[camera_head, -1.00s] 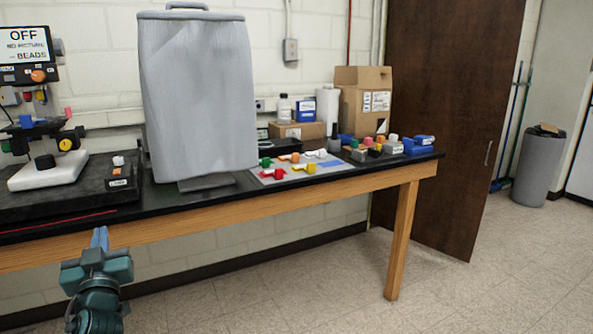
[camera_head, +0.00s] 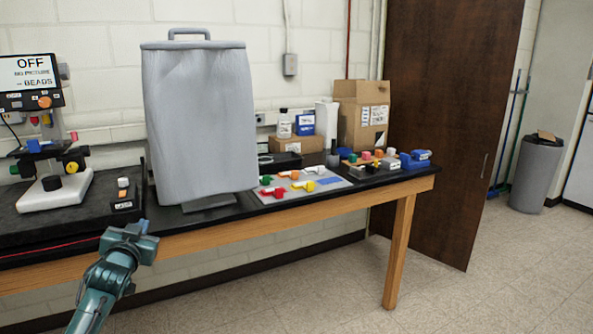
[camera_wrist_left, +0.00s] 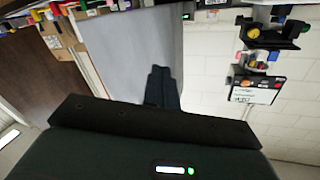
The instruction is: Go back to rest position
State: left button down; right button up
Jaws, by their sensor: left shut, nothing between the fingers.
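My left gripper (camera_head: 136,229) is in front of the bench's front edge at the lower left of the head view. It is teal, and its arm rises from the bottom left. In the left wrist view its two dark fingers (camera_wrist_left: 162,86) lie together with nothing between them. That view is upside down and shows the grey cover behind the fingers. The gripper appears clear of the bench objects. My right gripper shows in neither view.
The black bench top (camera_head: 250,212) carries a microscope (camera_head: 55,185), a tall grey covered item (camera_head: 200,125), a mat with coloured pieces (camera_head: 325,184) and boxes (camera_head: 361,115). The floor (camera_head: 480,295) at the right is clear. A bin (camera_head: 537,175) stands beyond the door.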

pick_arm(q)
jog(key=s+d+f+m+g+h, duration=0.1)
jog(key=s+d+f+g+h, duration=0.1)
jog(key=s+d+f, duration=0.65)
jog(key=s+d+f+m+g+h, duration=0.15)
jog(key=s+d+f, duration=0.35)
jog(key=f, duration=0.6)
jog(key=s+d+f+g+h, duration=0.1)
jog(key=s+d+f, duration=0.1)
jog(key=s, duration=0.6)
jog(key=s+d+f+n+g+h, duration=0.1)
jog(key=s+d+f, duration=0.2)
jog(key=s, duration=0.6)
jog(key=s+d+f+g+h, duration=0.1)
jog(key=s+d, duration=0.3)
jog(key=s, duration=0.5)
jog(key=shift+f+n, duration=0.35)
jog(key=shift+f, duration=0.45)
